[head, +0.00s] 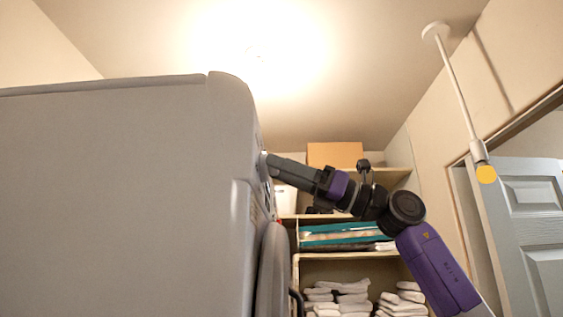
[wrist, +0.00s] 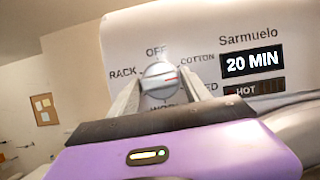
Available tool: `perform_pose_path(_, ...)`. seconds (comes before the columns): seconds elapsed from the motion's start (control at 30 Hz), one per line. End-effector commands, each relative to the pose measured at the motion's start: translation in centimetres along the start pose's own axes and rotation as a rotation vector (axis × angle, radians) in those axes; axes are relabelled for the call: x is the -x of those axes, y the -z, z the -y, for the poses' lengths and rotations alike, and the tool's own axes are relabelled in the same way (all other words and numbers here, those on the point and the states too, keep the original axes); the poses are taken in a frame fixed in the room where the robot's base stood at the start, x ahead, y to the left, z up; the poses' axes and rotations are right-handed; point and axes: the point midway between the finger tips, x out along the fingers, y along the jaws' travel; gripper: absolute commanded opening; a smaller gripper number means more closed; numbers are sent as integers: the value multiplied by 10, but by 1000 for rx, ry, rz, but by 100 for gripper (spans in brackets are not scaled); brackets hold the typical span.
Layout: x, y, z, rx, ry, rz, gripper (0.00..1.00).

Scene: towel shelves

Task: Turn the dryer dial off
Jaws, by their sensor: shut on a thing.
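The dryer (head: 120,190) is the big grey body filling the left of the head view. Its dial (wrist: 158,70) is a round silver knob in the wrist view, with a red mark on its right side, toward the labels COTTON and one ending in "ED". OFF is printed above the dial and RACK to its left. The label below is partly hidden by my gripper. My gripper (wrist: 160,86) has one finger on each side of the dial and is shut on it. In the head view, my gripper (head: 268,166) reaches the dryer's front; the dial is hidden there.
A display (wrist: 252,61) reads 20 MIN, with HOT below it. Shelves (head: 345,257) with folded towels (head: 340,298) and a cardboard box (head: 335,154) stand behind my arm. A door (head: 530,220) is at the right. A pole (head: 457,90) hangs from the ceiling.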

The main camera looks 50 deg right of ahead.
Motion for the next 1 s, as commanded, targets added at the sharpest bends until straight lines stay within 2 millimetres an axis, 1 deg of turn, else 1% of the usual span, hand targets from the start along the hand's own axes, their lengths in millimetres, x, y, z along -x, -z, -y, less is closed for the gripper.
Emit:
perform_pose_path(0.1, -1, -3, 2, 97, -44, 0, 16)
perform_pose_path(1.0, -1, -2, 5, 892, -372, -3, 16)
